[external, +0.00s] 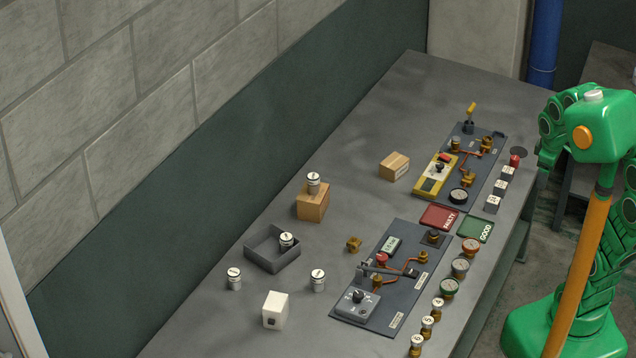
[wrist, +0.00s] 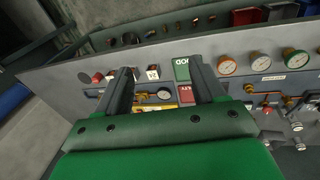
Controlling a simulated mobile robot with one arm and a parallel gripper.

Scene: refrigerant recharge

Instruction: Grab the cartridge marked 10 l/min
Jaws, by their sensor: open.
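In the external view, white-and-metal cylinders that may be cartridges stand on a wooden block (external: 313,205), in a grey tray (external: 262,262) and on the bare table: one at left (external: 234,279) and one further right (external: 318,281). Three small brass-bodied pieces with white round tops, the middle one (external: 427,326) among them, stand along the front edge. Their markings are too small to read, so I cannot tell which says 10 l/min. My gripper (wrist: 162,68) is open and empty in the wrist view, its dark fingers over the table's front side. It is not clearly visible in the external view.
Two dark panels with fittings, the nearer panel (external: 408,240) and the farther one, lie on the table. Red (external: 440,217) and green (external: 475,230) pads lie between them. Gauges (external: 460,267) line the front edge. A white box (external: 275,310) stands near the cylinders.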

